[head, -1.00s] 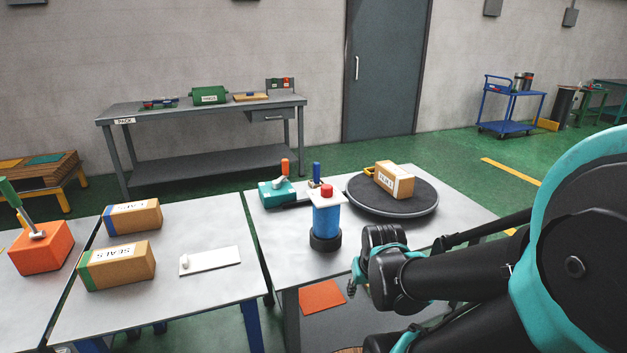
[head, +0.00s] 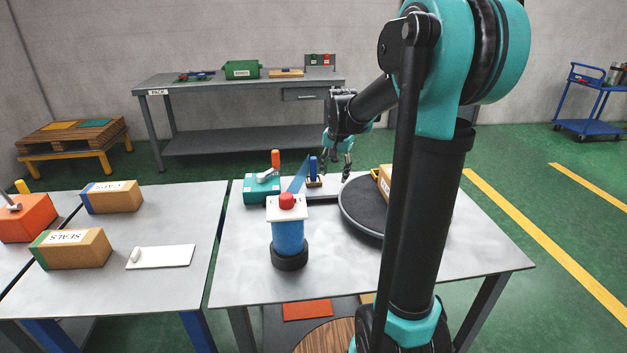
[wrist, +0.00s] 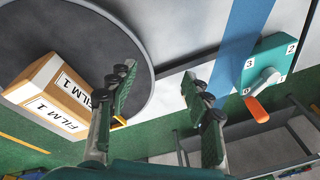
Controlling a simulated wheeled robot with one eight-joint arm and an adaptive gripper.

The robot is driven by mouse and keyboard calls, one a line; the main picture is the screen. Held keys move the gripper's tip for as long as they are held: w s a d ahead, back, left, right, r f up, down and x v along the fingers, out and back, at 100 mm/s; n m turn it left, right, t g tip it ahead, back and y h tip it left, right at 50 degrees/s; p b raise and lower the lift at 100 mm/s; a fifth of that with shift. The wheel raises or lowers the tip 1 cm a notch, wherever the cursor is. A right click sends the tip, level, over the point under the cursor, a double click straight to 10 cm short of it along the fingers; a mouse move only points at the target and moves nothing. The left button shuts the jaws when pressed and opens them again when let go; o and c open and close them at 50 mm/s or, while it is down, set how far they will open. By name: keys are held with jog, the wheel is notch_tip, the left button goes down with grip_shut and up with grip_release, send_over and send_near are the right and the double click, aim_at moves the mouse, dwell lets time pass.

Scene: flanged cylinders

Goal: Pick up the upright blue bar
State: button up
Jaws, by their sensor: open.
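The upright blue bar (head: 313,166) stands in a small brown holder on a pale plate at the back of the right table. My gripper (head: 337,172) is open and points down just to the right of the bar, and the two look close but apart. In the wrist view my gripper's fingers (wrist: 160,95) are spread with nothing clearly between them. There the bar cannot be made out for certain; the right finger may hide it.
Left of the bar is a teal box (head: 262,188) with an orange-handled lever. A blue cylinder (head: 288,238) with a white flange and red knob stands in front. A dark turntable (head: 362,212) carries a FILM carton (wrist: 58,92) at right.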

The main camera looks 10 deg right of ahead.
jog(key=w+a+r+m+g, duration=0.1)
jog(key=w+r+m, duration=0.15)
jog(key=w, duration=0.75)
jog(key=w+a+r+m, duration=0.1)
jog(key=w+r+m, duration=0.15)
jog(key=w, duration=0.65)
jog(key=m+g, duration=0.2)
jog(key=m, duration=0.4)
send_over(313, 167)
jog(key=w, duration=0.2)
notch_tip(313, 167, down, 2)
jog(key=f, duration=1.1)
jog(key=shift+s+d, duration=0.1)
jog(key=shift+d, duration=0.2)
jog(key=shift+s+a+f, duration=0.1)
jog(key=shift+s+f, duration=0.05)
jog(key=shift+f, duration=2.9)
grip_shut()
